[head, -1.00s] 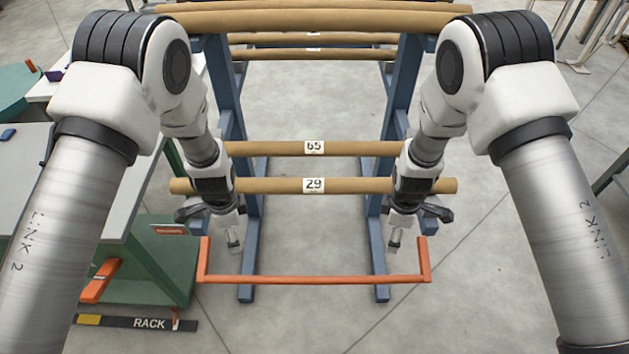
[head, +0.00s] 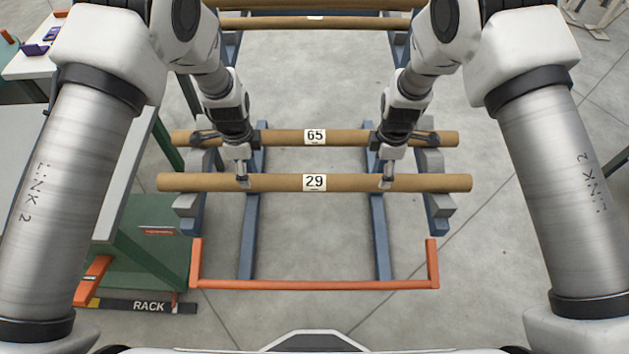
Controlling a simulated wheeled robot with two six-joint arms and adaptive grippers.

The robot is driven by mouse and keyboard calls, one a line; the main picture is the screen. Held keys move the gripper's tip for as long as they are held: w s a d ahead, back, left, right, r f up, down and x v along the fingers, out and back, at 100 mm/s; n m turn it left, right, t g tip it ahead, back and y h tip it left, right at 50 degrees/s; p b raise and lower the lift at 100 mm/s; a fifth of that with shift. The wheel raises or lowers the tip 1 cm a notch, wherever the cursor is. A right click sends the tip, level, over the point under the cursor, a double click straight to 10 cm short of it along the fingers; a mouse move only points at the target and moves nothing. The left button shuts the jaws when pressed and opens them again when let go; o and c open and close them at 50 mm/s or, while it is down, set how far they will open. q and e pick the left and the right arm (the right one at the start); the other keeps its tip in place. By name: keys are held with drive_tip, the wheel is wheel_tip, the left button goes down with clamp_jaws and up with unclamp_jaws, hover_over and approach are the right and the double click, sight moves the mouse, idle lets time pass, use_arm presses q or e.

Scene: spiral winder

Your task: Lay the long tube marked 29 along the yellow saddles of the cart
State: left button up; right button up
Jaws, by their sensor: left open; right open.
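The long brown tube marked 29 (head: 340,183) lies level across the blue rack's grey arms, nearest to me. My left gripper (head: 243,180) is open at the tube's left part, its fingertips reaching the tube. My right gripper (head: 387,181) is open at the tube's right part in the same way. Whether the fingers touch the tube I cannot tell. The yellow saddles and the cart are not seen in this view.
A tube marked 65 (head: 345,138) lies just behind, with more tubes (head: 290,22) farther back. An orange bar frame (head: 315,285) stands in front. A green-legged table (head: 85,185) is at the left, above a floor sign reading RACK (head: 149,307).

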sight(250, 177)
use_arm(q)
wheel_tip(250, 177, down, 5)
drive_tip(key=shift+w+r, duration=0.15)
use_arm(e)
wheel_tip(250, 177, down, 5)
drive_tip(key=shift+w+r, duration=0.15)
use_arm(q)
drive_tip(key=shift+s+f, duration=0.2)
drive_tip(key=shift+f, duration=0.3)
use_arm(e)
drive_tip(key=shift+f, duration=0.5)
use_arm(q)
drive_tip(key=shift+w+f, duration=0.2)
use_arm(e)
drive_tip(key=shift+f, duration=0.2)
use_arm(q)
drive_tip(key=shift+s, duration=0.1)
drive_tip(key=c, duration=1.5)
use_arm(e)
drive_tip(key=c, duration=1.5)
use_arm(q)
drive_tip(key=shift+r, duration=0.1)
